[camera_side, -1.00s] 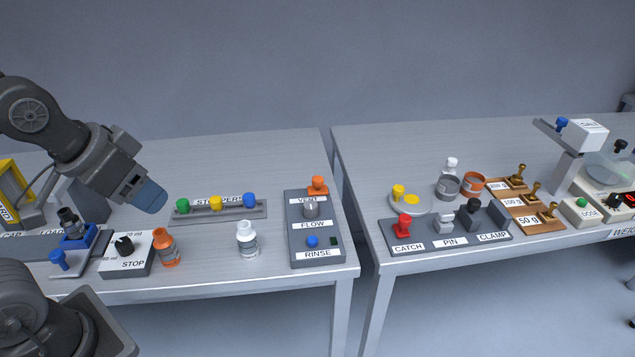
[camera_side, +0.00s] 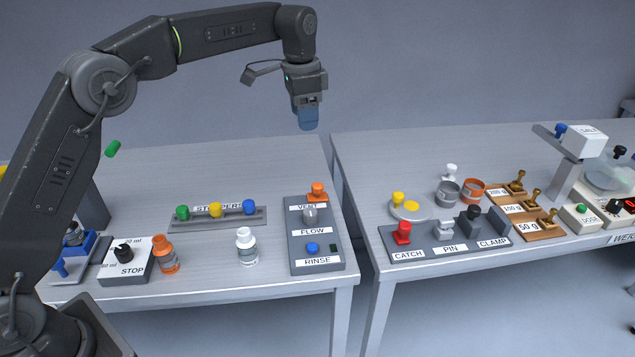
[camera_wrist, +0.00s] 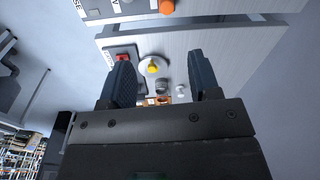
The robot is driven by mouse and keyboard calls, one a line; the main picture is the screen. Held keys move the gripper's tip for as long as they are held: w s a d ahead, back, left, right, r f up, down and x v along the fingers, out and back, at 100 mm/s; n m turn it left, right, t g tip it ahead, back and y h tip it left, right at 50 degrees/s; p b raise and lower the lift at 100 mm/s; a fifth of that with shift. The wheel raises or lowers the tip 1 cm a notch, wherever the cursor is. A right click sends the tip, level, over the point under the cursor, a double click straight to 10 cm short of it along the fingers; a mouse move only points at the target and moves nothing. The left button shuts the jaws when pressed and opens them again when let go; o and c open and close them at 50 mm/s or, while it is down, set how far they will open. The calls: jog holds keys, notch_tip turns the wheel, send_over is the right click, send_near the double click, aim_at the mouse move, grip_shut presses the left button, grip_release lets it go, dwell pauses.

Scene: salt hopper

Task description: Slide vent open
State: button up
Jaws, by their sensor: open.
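The orange vent knob (camera_side: 317,190) stands at the back of a grey panel (camera_side: 328,265) on the left table, behind the VENT label (camera_side: 308,207). It also shows as an orange disc at the top edge of the wrist view (camera_wrist: 166,7). My gripper (camera_side: 307,125) hangs above the back of the left table, pointing down, well above the knob and apart from it. In the wrist view its two dark fingers (camera_wrist: 161,90) are spread with nothing held between them. The vent's slot or track is too small to make out.

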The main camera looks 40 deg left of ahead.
jog(key=m, duration=0.1)
send_near(317, 185)
jog(key=shift+g, duration=0.4)
jog(key=f, duration=0.9)
jog(key=shift+w+f, duration=0.1)
jog(key=shift+w, duration=0.25)
grip_shut()
